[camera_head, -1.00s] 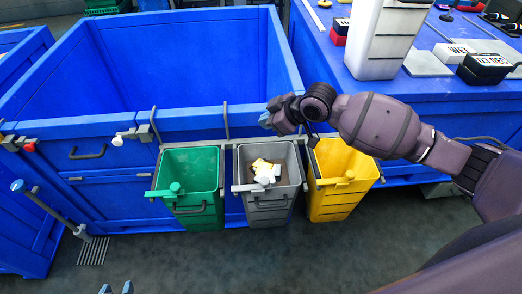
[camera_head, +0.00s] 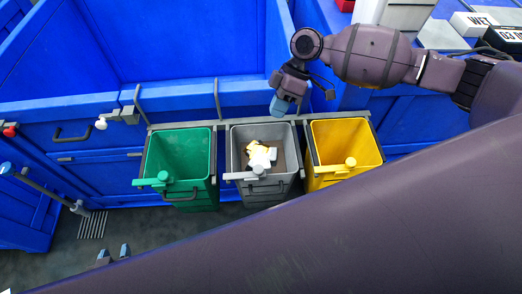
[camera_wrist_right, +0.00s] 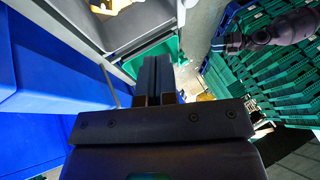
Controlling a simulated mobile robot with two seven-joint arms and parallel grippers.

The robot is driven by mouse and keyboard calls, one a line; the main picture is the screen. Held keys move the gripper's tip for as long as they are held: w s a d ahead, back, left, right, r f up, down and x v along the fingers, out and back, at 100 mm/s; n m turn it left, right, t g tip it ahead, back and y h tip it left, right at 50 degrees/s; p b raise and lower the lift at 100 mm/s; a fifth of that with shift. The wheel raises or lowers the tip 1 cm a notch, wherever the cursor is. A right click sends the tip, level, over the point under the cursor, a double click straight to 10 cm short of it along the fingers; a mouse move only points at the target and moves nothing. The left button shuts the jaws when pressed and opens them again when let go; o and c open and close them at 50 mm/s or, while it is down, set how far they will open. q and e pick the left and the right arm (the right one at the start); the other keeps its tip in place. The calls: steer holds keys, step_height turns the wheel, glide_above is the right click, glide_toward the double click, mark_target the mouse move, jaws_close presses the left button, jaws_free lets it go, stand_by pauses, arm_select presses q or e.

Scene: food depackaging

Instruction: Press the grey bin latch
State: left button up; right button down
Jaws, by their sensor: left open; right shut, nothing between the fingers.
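The grey bin (camera_head: 266,191) stands between the green and yellow bins, open at the top. It holds yellow and white scraps (camera_head: 261,155). A pale grey knob and bar, seemingly its latch (camera_head: 258,171), sits at its front rim. My right gripper (camera_head: 281,106) is shut and empty, pointing down above the bin's back rim, apart from the latch. In the right wrist view its closed fingers (camera_wrist_right: 158,75) show, with the grey bin (camera_wrist_right: 138,25) at the upper left. My left gripper (camera_head: 114,253) is open and empty over the floor at lower left.
The green bin (camera_head: 191,196) and yellow bin (camera_head: 322,173) flank the grey one closely, with similar knobs. A large blue container (camera_head: 170,90) stands behind them. My own arm link covers the lower right. Green crates (camera_wrist_right: 275,80) show in the right wrist view.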

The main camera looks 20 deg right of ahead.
arm_select(q)
steer(key=shift+s+f, duration=0.1)
steer(key=shift+s, duration=0.15)
arm_select(e)
glide_toward(244, 175)
steer(key=w+d+f, duration=0.2)
steer(key=w+f, duration=0.1)
arm_select(q)
steer(key=shift+w+r+p, duration=0.2)
steer(key=shift+r+p, duration=0.15)
steer(key=shift+r, duration=0.15)
steer(key=shift+w+r+p, duration=0.2)
steer(key=shift+r+p, duration=0.1)
steer(key=shift+r, duration=0.15)
arm_select(e)
steer(key=s, duration=0.1)
steer(key=s+a, duration=0.1)
steer(key=s, duration=0.1)
steer(key=shift+s+a+f, duration=0.2)
steer(key=shift+s+f, duration=0.1)
arm_select(q)
steer(key=shift+s+f, duration=0.15)
steer(key=shift+s, duration=0.1)
steer(key=shift+d, duration=0.1)
